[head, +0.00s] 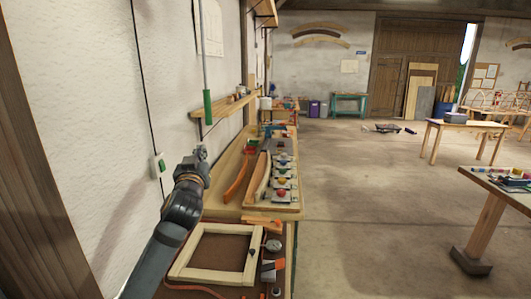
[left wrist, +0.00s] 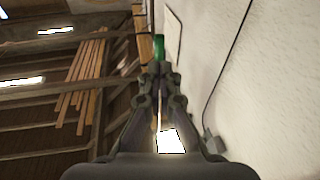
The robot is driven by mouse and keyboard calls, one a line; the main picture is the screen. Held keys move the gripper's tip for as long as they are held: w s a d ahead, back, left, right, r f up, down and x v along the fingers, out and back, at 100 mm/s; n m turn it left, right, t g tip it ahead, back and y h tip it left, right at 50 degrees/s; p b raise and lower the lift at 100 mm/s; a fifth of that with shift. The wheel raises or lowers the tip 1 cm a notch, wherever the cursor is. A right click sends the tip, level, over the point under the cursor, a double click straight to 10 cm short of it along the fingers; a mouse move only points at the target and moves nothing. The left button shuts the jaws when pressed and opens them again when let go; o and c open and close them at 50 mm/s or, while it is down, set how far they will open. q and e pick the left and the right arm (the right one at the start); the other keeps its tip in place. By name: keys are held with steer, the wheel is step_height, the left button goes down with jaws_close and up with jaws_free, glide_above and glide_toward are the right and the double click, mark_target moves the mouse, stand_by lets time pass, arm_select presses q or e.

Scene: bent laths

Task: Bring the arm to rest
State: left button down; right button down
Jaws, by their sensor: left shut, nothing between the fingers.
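My left gripper (head: 201,154) is raised above the near end of the workbench, close to the white wall, in the head view. In the left wrist view its two fingers (left wrist: 158,72) are together and point up towards the wall and ceiling. Nothing is held between them. My right gripper is in neither view. On the bench below, a bent orange-brown lath (head: 237,178) lies beside a wooden form with a row of clamps (head: 284,175).
A shelf (head: 226,108) juts from the wall. A wooden frame (head: 250,262) lies nearby.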

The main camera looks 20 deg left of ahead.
arm_select(q)
steer(key=s+d+f+m+g+h, duration=0.1)
steer(key=s+d+f+g, duration=0.15)
steer(key=f, duration=0.65)
steer(key=s+d+f+m+g+h, duration=0.15)
steer(key=s+f, duration=0.25)
steer(key=f, duration=0.6)
steer(key=s+d+f+m+g+h, duration=0.1)
steer(key=s+d+f+g+h, duration=0.15)
steer(key=f, duration=0.65)
steer(key=s+d+f+m+g+h, duration=0.1)
steer(key=s+d+f+g, duration=0.3)
steer(key=s+f, duration=0.5)
steer(key=s+d+f+m+g+h, duration=0.15)
steer(key=s+d+f+g, duration=0.25)
steer(key=s+f, duration=0.6)
steer(key=s+a+f+g, duration=0.1)
steer(key=s+f, duration=0.1)
steer(key=f, duration=0.9)
steer(key=s+a+f, duration=0.2)
steer(key=f, duration=0.9)
steer(key=s+f+g, duration=0.1)
steer(key=s+f, duration=1.6)
steer(key=s, duration=0.1)
steer(key=shift+s+a, duration=0.4)
steer(key=shift+a, duration=0.05)
